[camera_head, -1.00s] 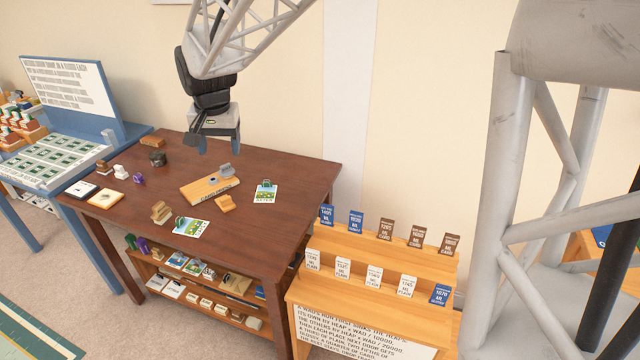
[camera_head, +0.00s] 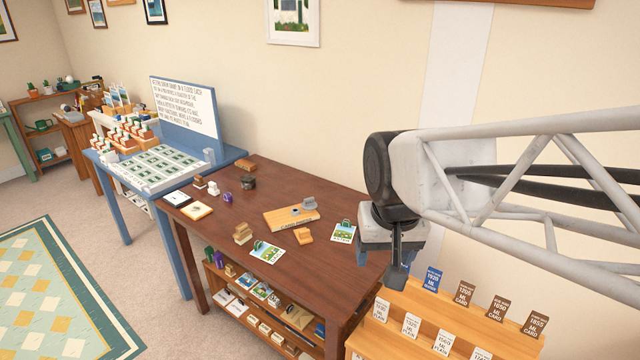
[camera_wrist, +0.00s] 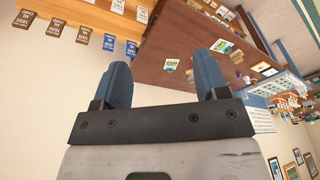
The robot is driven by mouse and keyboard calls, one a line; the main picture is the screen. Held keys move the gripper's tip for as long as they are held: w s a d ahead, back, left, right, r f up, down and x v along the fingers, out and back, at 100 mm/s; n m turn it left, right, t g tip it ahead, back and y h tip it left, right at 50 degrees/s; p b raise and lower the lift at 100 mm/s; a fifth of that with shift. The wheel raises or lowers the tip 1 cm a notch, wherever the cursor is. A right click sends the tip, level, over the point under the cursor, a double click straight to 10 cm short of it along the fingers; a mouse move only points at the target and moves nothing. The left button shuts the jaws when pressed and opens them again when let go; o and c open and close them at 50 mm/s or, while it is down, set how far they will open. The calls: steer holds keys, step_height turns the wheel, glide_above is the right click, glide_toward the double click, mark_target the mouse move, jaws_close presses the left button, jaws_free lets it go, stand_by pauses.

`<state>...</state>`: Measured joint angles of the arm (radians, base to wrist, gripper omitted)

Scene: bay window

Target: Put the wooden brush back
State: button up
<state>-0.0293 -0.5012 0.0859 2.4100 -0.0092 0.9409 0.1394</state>
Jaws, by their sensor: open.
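I cannot single out the wooden brush for sure. Small wooden pieces lie on the dark brown table (camera_head: 290,195): a brown block (camera_head: 245,164) at the back left, a light stack (camera_head: 242,233) at the front, and a small orange-brown piece (camera_head: 303,236) by the wooden board (camera_head: 286,218). My gripper (camera_head: 396,275) is high at the table's right end, beside the card stand, holding nothing that shows. In the wrist view my gripper's two blue fingers (camera_wrist: 162,78) are apart with nothing between them.
The stepped wooden card stand (camera_head: 420,312) with several cards is right of the table. A shelf (camera_head: 262,318) under the table holds many small items. A blue table (camera_head: 150,175) with a text panel (camera_head: 186,107) is to the left. Two picture cards (camera_head: 267,252) (camera_head: 343,233) lie on the table.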

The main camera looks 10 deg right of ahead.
steer(key=s+d+f+n, duration=0.1)
steer(key=s+f, duration=0.1)
steer(key=s, duration=0.5)
steer(key=shift+s+d+f, duration=0.2)
steer(key=shift+s+f, duration=0.05)
steer(key=shift+s, duration=0.05)
